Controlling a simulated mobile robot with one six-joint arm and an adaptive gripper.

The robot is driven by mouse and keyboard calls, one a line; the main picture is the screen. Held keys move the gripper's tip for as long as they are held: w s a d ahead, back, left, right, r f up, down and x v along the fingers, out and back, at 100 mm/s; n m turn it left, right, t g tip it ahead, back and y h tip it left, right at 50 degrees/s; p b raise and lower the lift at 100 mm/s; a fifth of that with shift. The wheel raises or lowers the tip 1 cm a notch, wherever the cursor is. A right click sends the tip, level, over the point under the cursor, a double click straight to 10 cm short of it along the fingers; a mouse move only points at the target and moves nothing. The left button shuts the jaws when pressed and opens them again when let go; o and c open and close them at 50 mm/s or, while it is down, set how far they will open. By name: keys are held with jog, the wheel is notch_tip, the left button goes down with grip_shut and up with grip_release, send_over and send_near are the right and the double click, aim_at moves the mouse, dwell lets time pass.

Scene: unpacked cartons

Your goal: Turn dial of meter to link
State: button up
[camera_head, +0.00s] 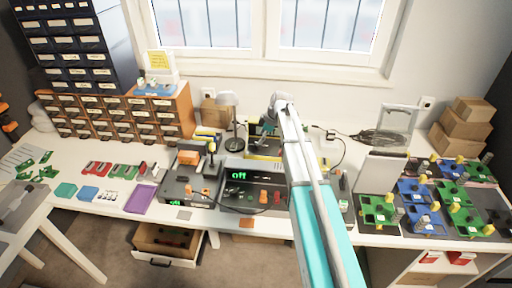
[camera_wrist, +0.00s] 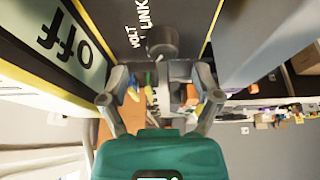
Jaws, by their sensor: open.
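The meter (camera_wrist: 185,20) fills the top of the wrist view, upside down, with a dark face and yellow edging. Its pale display (camera_wrist: 62,45) reads "off". My gripper (camera_wrist: 160,78) is open, one finger to each side below the dial, with nothing between the tips that I can see held. In the head view my gripper (camera_head: 271,118) is at the back of the bench, by a yellow-edged black meter (camera_head: 262,149) partly hidden by my arm.
A grey unit (camera_head: 240,175) with a green "off" display stands in front. A black lamp (camera_head: 236,130) is left of my gripper, and a grey station (camera_head: 188,175) is front left. Boards with green and blue trays (camera_head: 420,210) fill the right bench.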

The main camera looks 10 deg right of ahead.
jog(key=shift+b+x, duration=1.35)
jog(key=shift+x, duration=0.4)
